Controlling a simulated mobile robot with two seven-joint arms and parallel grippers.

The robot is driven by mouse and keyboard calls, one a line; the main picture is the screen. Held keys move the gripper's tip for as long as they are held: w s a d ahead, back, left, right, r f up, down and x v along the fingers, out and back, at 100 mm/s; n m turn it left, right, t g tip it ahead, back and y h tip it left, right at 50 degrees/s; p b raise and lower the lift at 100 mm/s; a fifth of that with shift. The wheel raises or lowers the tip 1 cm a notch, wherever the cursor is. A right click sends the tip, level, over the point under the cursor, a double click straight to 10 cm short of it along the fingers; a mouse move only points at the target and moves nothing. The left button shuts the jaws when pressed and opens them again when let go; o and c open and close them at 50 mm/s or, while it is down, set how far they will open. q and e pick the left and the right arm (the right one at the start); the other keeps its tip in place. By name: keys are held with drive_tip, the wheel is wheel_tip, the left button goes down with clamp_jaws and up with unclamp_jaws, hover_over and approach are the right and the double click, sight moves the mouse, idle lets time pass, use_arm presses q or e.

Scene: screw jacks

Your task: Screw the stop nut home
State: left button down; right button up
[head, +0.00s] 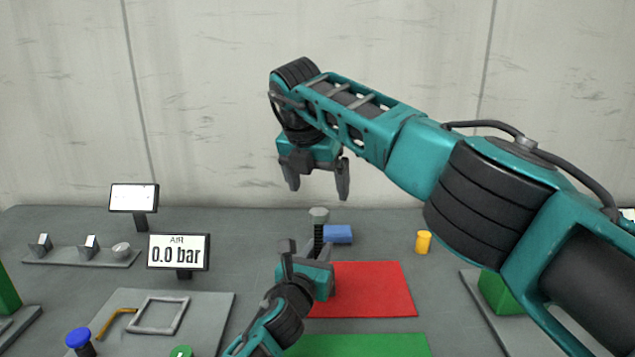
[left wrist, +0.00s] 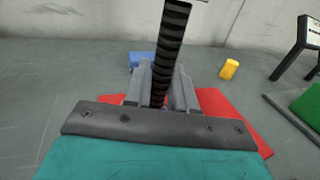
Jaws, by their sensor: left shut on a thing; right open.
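A grey hexagonal piece (head: 318,214), which looks like the nut or screw head, sits at the top of an upright black threaded screw (head: 318,234). The screw also shows in the left wrist view (left wrist: 172,40), leaning in the picture. My left gripper (head: 306,252) is low at the screw, its fingers shut around it near the bottom; the fingers hide what lies between them, so I cannot tell whether they grip the thread or a body below. My right gripper (head: 317,186) is open and empty, pointing down just above the hexagonal piece, apart from it.
A red mat (head: 370,290), a green mat (head: 380,346), a blue block (head: 338,234) and a yellow cylinder (head: 423,242) are nearby. A display reading 0.0 bar (head: 178,252) stands left. A green block (head: 495,293) is at right, partly behind my right arm.

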use_arm(q)
drive_tip(key=shift+f, duration=0.1)
use_arm(e)
drive_tip(key=v, duration=1.2)
use_arm(q)
drive_tip(key=c, duration=0.8)
unclamp_jaws()
drive_tip(key=shift+c, duration=0.2)
drive_tip(key=p+v, duration=0.2)
drive_tip(key=v, duration=1.1)
use_arm(e)
drive_tip(key=shift+r, duration=0.95)
